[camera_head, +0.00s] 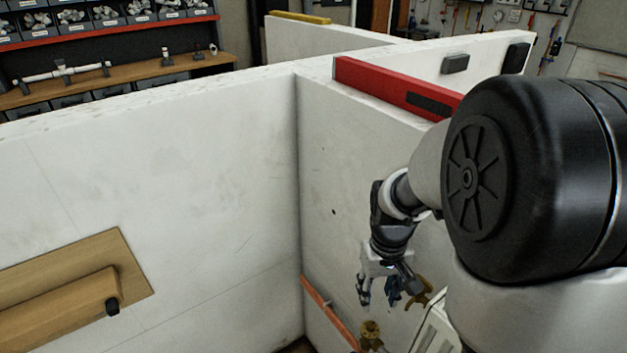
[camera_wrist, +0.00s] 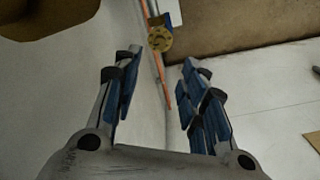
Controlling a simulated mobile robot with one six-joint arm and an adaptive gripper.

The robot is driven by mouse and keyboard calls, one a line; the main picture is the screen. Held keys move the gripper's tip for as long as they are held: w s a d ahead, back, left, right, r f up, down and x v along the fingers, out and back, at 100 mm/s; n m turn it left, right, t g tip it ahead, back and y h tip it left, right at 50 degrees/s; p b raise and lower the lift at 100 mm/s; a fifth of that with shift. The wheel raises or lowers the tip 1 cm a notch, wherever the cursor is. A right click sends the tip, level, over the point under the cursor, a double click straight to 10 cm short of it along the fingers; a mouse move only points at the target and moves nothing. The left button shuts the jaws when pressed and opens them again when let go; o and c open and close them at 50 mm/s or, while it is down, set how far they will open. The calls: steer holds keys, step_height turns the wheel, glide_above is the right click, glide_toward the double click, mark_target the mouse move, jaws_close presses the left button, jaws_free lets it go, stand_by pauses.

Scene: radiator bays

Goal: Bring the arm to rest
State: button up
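My gripper (camera_head: 379,292) hangs low near the corner of the white walls, fingers pointing down. In the wrist view my gripper (camera_wrist: 160,58) has its two blue-padded fingers well apart, with nothing between them. A round brass fitting (camera_wrist: 160,39) lies beyond the fingertips, apart from them. In the head view a brass fitting (camera_head: 371,335) shows below my gripper. A brass-coloured piece (camera_head: 420,295) shows just right of the fingers; I cannot tell whether they touch.
White walls (camera_head: 200,180) meet in a corner close to my arm. An orange pipe (camera_head: 330,313) runs low along the right wall. A white radiator-like panel (camera_head: 437,332) stands beside my arm. A red level (camera_head: 395,88) lies on the wall top. A wooden board (camera_head: 125,255) is on the left wall.

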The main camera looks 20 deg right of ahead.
steer(key=s+a+r+t, duration=0.2)
steer(key=s+a+r, duration=0.3)
steer(key=s+r, duration=0.1)
steer(key=s+a+r+n+t, duration=0.1)
steer(key=s+a+r+t, duration=0.1)
steer(key=s+a+r, duration=0.3)
step_height(320, 180, up, 4)
steer(key=shift+s+a+r+t, duration=0.1)
steer(key=shift+s+a+t, duration=0.2)
steer(key=shift+s, duration=0.95)
stand_by(5.4)
